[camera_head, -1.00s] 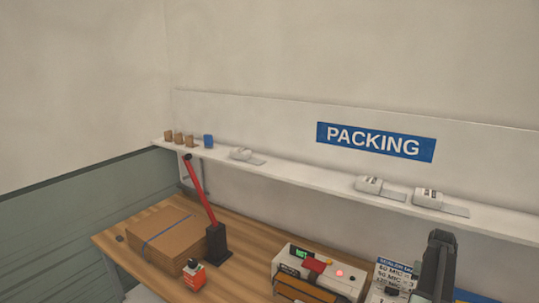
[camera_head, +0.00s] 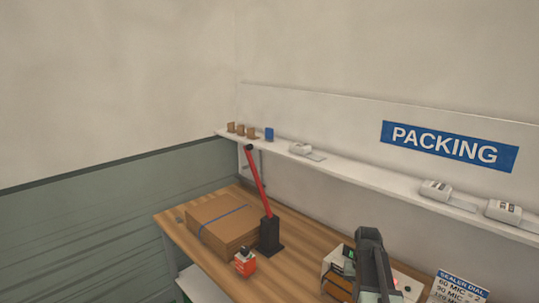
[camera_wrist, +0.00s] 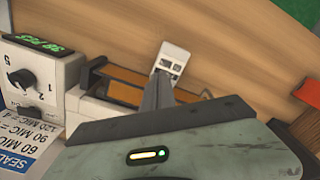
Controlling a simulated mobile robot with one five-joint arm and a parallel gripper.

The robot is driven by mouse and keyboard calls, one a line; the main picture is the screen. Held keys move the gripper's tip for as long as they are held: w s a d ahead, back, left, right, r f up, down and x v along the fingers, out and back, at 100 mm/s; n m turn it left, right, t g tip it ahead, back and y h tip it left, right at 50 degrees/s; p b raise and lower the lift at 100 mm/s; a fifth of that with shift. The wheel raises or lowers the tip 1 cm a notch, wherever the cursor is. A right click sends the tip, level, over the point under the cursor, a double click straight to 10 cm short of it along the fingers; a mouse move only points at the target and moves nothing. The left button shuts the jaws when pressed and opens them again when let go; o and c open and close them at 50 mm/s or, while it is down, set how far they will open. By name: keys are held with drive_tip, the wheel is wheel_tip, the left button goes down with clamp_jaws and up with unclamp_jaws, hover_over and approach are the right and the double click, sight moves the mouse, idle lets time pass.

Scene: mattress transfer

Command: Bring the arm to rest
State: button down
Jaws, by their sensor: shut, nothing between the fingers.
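My dark arm (camera_head: 372,262) rises folded at the lower right in the head view, in front of the sealer (camera_head: 336,268). My gripper (camera_wrist: 160,120) is shut and empty in the wrist view, with a dark front edge across the lower half. Behind it is a grey-green housing with a small yellow and green light.
A white shelf (camera_head: 370,172) holds several small items. A sealer dial sign (camera_head: 460,287) stands at the lower right.

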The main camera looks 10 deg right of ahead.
drive_tip(key=s+a+n, duration=0.2)
drive_tip(key=s+a, duration=0.1)
drive_tip(key=a, duration=0.9)
drive_tip(key=s+a+f+n+b, duration=0.1)
drive_tip(key=s+a, duration=0.2)
drive_tip(key=a, duration=0.9)
drive_tip(key=shift+s+a+f+n, duration=0.2)
drive_tip(key=shift+s+f+n, duration=0.05)
drive_tip(key=shift+s+n, duration=0.15)
